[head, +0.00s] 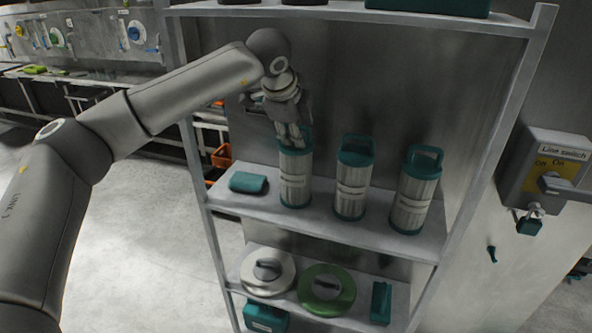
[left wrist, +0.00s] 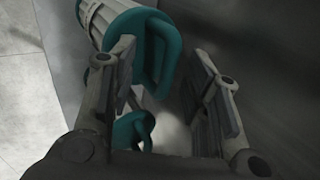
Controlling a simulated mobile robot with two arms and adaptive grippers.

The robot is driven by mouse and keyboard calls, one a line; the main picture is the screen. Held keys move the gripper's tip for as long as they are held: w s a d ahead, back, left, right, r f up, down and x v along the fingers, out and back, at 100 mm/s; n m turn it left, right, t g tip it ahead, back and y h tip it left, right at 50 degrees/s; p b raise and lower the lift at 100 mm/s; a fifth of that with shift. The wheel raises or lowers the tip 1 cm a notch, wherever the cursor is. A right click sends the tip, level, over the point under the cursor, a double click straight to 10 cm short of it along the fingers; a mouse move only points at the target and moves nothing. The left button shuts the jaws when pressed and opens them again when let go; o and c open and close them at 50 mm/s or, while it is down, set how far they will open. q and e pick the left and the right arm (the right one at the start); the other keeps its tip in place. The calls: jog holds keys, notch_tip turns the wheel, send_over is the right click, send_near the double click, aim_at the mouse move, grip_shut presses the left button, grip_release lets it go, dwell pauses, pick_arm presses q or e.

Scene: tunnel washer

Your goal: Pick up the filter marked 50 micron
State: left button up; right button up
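Three white ribbed filters with teal caps, teal bases and loop handles stand upright in a row on the middle shelf: left filter (head: 295,180), middle filter (head: 352,182), right filter (head: 415,192). Each has a pale label band too small to read, so I cannot tell which is 50 micron. My left gripper (head: 292,138) is at the top of the left filter, by its handle. In the left wrist view, my left gripper (left wrist: 168,85) is open, with a teal handle (left wrist: 160,48) reaching between its fingers; contact is unclear. My right gripper is out of view.
A folded teal cloth (head: 248,182) lies left of the filters on the middle shelf (head: 325,215). The lower shelf holds a white disc (head: 267,272) and a green disc (head: 327,290). A shelf post (head: 490,150) stands right, beside a line switch box (head: 548,175).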

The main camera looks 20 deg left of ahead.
pick_arm(q)
grip_shut()
jog(key=shift+r, duration=0.1)
dwell(0.4)
